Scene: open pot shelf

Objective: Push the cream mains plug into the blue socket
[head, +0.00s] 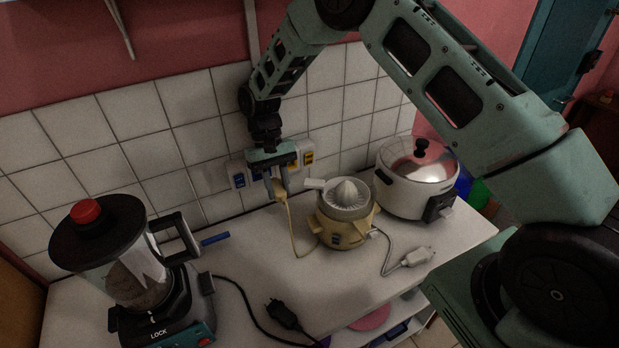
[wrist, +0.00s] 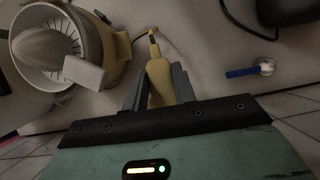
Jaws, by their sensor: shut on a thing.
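The cream mains plug (head: 278,190) is held between the fingers of my gripper (head: 277,181), just in front of the tiled wall. In the wrist view the plug (wrist: 158,84) sits between both fingers of my gripper (wrist: 158,92), with its cord running off its far end. The cord hangs down to the counter beside the citrus juicer. The blue socket (head: 238,179) is on the wall, just left of my gripper, and the plug is apart from it. The plug's pins are not visible in either view. My gripper hides part of the socket row.
A yellow socket (head: 307,157) is right of my gripper. The yellow citrus juicer (head: 347,217) and white rice cooker (head: 418,182) stand to the right, near a white plug (head: 418,256). A blender (head: 128,265) and black plug (head: 282,314) are left and front. The counter's middle is mostly clear.

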